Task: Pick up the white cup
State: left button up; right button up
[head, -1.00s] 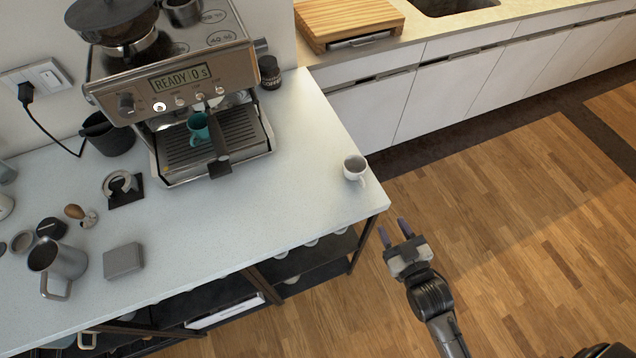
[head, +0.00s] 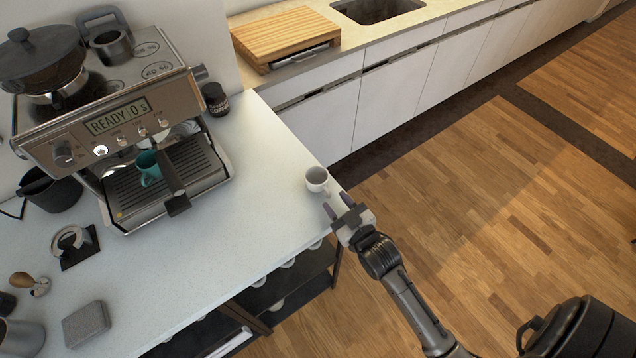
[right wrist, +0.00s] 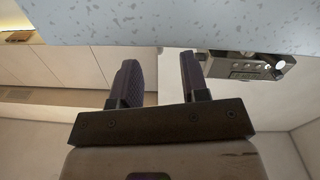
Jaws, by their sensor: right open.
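The white cup (head: 316,178) stands upright near the right edge of the pale counter (head: 262,200) in the head view. My right gripper (head: 336,205) is open and empty, just in front of the cup at the counter's right corner. Its fingers point toward the cup; whether they touch it cannot be told. In the right wrist view the two dark fingers (right wrist: 160,85) stand apart with nothing between them, and the cup is not visible there. My left gripper is not in view.
An espresso machine (head: 115,120) with a teal cup (head: 149,168) on its tray stands on the counter's left. A grey block (head: 86,324) lies at the front left. The counter around the white cup is clear.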

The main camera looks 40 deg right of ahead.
aim_at(328, 191)
jog(key=shift+w+d, duration=0.15)
jog(key=shift+w, duration=0.95)
jog(key=shift+w+d, duration=0.1)
jog(key=shift+w, duration=1)
grip_shut()
